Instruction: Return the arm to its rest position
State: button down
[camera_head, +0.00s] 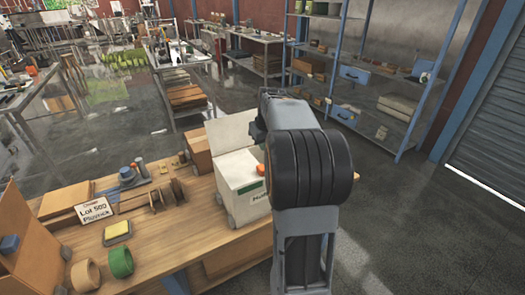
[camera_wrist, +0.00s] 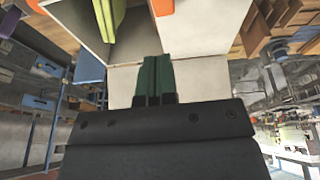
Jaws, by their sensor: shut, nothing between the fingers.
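My arm (camera_head: 308,165) rises at the right end of the wooden bench and covers part of the view there. My gripper tips are hidden behind it in the head view. In the wrist view my gripper (camera_wrist: 155,62) shows two dark green fingers pressed together with nothing between them. Just beyond them is a white box (camera_wrist: 205,75) with an open compartment holding something yellow-green (camera_wrist: 111,20). The same white box (camera_head: 237,172) stands on the bench in the head view, left of my arm, its lid raised.
The bench (camera_head: 160,240) holds a lot sign (camera_head: 95,210), a green tape roll (camera_head: 120,261), a tan roll (camera_head: 85,275), a yellow-topped block (camera_head: 117,231) and a cardboard box (camera_head: 198,150). Metal shelving (camera_head: 345,115) stands behind. Open floor (camera_head: 420,240) lies to the right.

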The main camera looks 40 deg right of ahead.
jog(key=v, duration=0.7)
jog(key=shift+s+d+r+b, duration=0.2)
jog(key=shift+d+r+b, duration=0.05)
jog(key=shift+d+b, duration=0.05)
jog(key=s+a+f, duration=0.3)
jog(key=s+a, duration=0.2)
jog(key=a, duration=0.3)
jog(key=s+a+f+n, duration=0.1)
jog(key=s+a+f, duration=0.3)
jog(key=a, duration=0.4)
jog(key=s+a+f+t, duration=0.1)
jog(key=s+a+f, duration=0.2)
jog(key=s+a, duration=0.3)
jog(key=shift+a+f+y, duration=0.35)
jog(key=shift+a+y, duration=0.05)
jog(key=shift+a, duration=0.6)
